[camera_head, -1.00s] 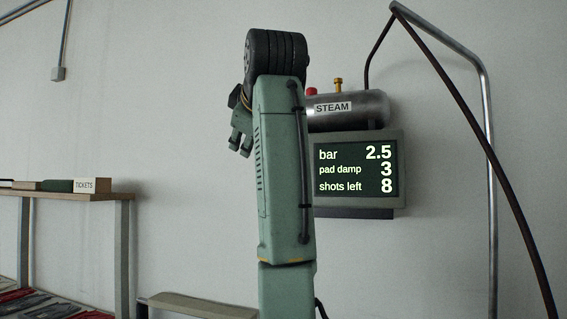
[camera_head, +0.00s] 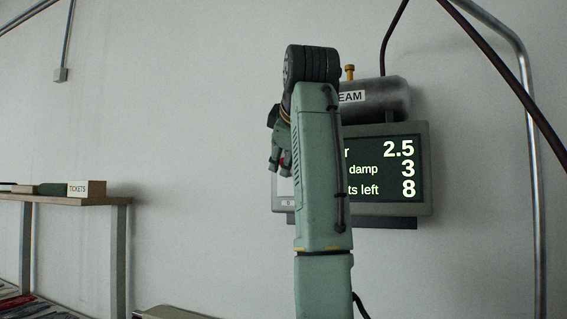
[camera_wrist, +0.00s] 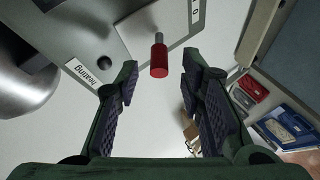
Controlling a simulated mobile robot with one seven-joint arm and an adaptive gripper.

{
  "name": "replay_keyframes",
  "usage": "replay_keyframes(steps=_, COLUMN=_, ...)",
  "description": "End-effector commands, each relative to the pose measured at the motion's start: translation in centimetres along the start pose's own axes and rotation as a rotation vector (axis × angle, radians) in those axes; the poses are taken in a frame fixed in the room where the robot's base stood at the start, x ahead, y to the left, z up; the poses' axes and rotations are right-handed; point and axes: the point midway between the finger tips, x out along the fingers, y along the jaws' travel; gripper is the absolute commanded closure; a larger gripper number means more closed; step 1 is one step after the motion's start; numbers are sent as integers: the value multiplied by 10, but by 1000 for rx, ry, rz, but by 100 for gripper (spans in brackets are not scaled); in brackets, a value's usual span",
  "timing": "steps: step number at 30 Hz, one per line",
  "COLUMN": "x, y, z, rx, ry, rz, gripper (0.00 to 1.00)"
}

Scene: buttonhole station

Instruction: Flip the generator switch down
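The generator's switch is a red-tipped lever (camera_wrist: 159,60) on a grey stem, standing out from a grey panel (camera_wrist: 140,32) in the wrist view. My gripper (camera_wrist: 160,83) is open, with one finger on each side of the red tip and visible gaps on both sides. In the head view my gripper (camera_head: 280,152) is beside the left end of the steam generator box (camera_head: 425,165). My arm hides much of the box's left part, and the lever is not clearly visible there.
A metal steam tank (camera_head: 385,98) sits above the box; a dark hose (camera_head: 500,62) and metal pole (camera_head: 540,200) stand to the right. The wrist view shows a small "heating" label (camera_wrist: 88,74) and dark round lamp or knob (camera_wrist: 95,64). A shelf (camera_head: 60,198) is at left.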

Motion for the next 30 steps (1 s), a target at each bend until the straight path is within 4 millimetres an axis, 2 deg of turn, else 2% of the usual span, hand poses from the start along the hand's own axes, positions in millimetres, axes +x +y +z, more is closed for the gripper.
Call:
replay_keyframes(steps=6, x=26, y=1, z=-1, rx=-1, ry=1, rz=-1, gripper=64)
replay_keyframes(steps=17, x=31, y=0, z=-1, rx=-1, ry=1, rz=2, gripper=64)
replay_keyframes(steps=30, x=31, y=0, z=-1, rx=-1, ry=1, rz=1, gripper=93)
